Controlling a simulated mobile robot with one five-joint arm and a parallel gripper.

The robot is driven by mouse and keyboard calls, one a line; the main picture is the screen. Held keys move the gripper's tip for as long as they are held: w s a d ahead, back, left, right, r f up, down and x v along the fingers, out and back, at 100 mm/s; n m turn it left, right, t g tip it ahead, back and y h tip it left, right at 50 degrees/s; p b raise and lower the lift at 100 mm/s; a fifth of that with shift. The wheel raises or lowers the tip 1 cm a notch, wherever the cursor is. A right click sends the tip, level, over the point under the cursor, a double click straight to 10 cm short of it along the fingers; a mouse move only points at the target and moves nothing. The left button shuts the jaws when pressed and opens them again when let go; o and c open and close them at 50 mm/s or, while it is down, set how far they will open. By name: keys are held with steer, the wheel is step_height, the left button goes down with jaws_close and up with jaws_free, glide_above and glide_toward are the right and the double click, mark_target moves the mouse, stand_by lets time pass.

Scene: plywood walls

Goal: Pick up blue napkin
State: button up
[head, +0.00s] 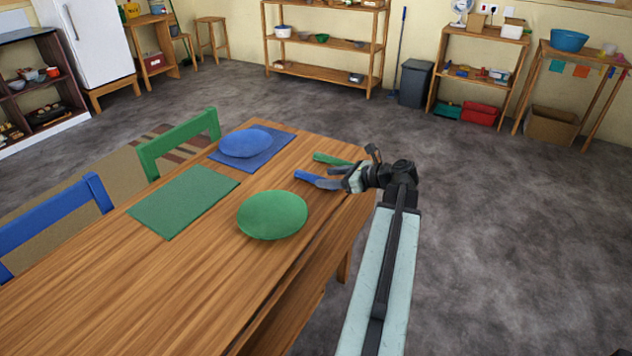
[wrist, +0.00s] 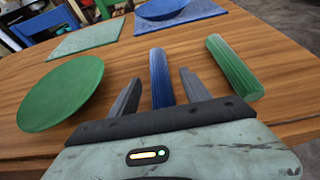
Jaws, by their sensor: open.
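The blue napkin (head: 306,176) is a rolled cylinder lying near the far right end of the wooden table. In the wrist view the blue napkin (wrist: 161,78) runs lengthwise between the two grey fingers. My gripper (head: 327,177) is open at the table's end, with its fingers around the near part of the roll. In the wrist view my gripper (wrist: 160,84) shows a gap on each side of the napkin. The napkin's near end is hidden behind the gripper body. I cannot tell how far the fingertips are above the tabletop.
A green rolled napkin (wrist: 233,67) lies just right of the right finger. A green plate (head: 272,215) lies to the left. A green placemat (head: 183,201) and a blue plate (head: 245,143) on a blue placemat (head: 272,150) are farther off. Chairs line the far side.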

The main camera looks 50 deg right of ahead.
mark_target(319, 177)
steer(key=b+x, duration=0.1)
steer(key=x, duration=0.3)
steer(key=shift+s, duration=0.1)
steer(key=shift+r, duration=0.1)
jaws_close()
steer(key=shift+r, duration=0.1)
